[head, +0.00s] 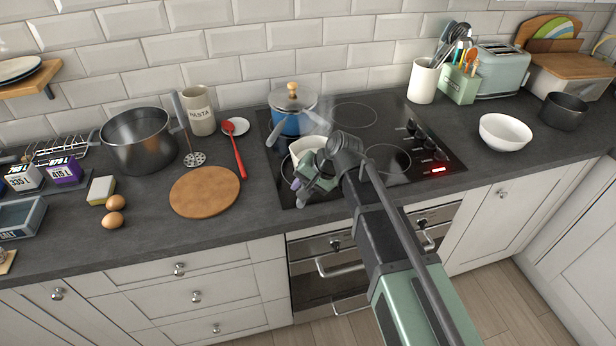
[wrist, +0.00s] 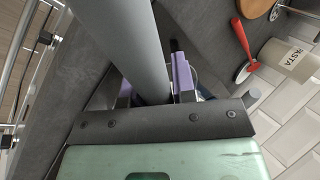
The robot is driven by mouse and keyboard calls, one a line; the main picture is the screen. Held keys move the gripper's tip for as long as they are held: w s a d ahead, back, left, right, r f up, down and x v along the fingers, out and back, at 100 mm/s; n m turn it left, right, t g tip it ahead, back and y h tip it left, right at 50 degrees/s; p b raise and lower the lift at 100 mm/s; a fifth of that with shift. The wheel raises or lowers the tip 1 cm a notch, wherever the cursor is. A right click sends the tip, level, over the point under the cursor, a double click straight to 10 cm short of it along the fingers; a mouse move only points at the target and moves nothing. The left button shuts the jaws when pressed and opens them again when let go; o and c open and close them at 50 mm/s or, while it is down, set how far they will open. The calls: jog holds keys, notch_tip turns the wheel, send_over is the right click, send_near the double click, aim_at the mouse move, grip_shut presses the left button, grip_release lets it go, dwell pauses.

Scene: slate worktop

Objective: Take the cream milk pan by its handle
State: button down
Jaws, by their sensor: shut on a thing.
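The cream milk pan (head: 306,145) is on the front left of the black hob, in front of a blue lidded pot (head: 290,124). My gripper and arm hide part of it in the head view. Its grey handle (wrist: 146,45) comes toward the front edge of the worktop. My gripper (head: 303,182) is at the handle, just in front of the pan. In the wrist view my gripper (wrist: 155,88) has its purple fingers on either side of the handle, shut on it. I cannot tell if the pan rests on the hob.
A round wooden board (head: 205,192), a red spoon (head: 239,158) and a large grey pot (head: 138,140) lie to the left. A white bowl (head: 505,133) and a dark pot (head: 563,110) stand to the right. The worktop right of the hob's front is clear.

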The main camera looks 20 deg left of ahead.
jog(key=shift+r, duration=0.1)
notch_tip(320, 180, up, 4)
jog(key=p, duration=0.4)
jog(key=d, duration=1.8)
jog(key=shift+f+b, duration=0.3)
jog(key=shift+f, duration=0.05)
